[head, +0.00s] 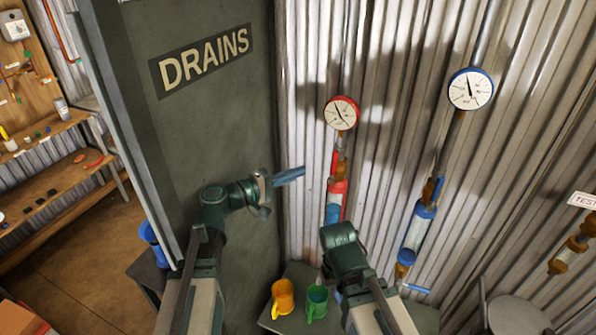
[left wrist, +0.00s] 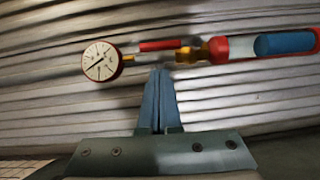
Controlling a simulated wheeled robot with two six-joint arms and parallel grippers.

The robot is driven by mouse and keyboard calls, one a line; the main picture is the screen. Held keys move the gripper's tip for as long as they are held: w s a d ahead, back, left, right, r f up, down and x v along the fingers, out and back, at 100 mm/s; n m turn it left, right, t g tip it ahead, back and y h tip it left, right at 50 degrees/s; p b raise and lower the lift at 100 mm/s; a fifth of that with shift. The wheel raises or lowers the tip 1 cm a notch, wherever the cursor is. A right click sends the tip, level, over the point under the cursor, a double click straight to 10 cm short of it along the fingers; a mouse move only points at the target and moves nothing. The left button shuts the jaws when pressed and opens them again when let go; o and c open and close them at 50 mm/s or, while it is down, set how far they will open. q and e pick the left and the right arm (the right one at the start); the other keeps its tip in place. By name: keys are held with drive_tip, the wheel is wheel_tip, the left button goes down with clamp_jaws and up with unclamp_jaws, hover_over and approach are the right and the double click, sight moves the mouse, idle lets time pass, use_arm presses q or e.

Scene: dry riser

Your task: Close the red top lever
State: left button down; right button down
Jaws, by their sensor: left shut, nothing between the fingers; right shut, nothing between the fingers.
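The red top lever (head: 335,160) sits on the red riser, just below the red-rimmed gauge (head: 341,113). In the left wrist view the lever (left wrist: 160,45) is a red bar lying along the pipe, between the gauge (left wrist: 101,61) and a brass fitting (left wrist: 191,54). My left gripper (head: 303,172) is shut and empty, to the left of the riser. In the left wrist view its blue fingers (left wrist: 158,72) point up just below the lever, with a visible gap. My right gripper (head: 340,240) is lower, in front of the riser's lower part; its fingers are hidden.
A blue-rimmed gauge (head: 471,89) tops a blue riser (head: 417,229) to the right. A dark panel marked DRAINS (head: 220,120) stands left of my left gripper. A yellow mug (head: 283,297) and a green mug (head: 316,302) stand below. Corrugated wall (head: 400,120) lies behind.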

sight(334, 163)
use_arm(q)
drive_tip(key=x, duration=0.7)
drive_tip(key=shift+w+d, duration=0.25)
drive_tip(key=shift+d, duration=0.05)
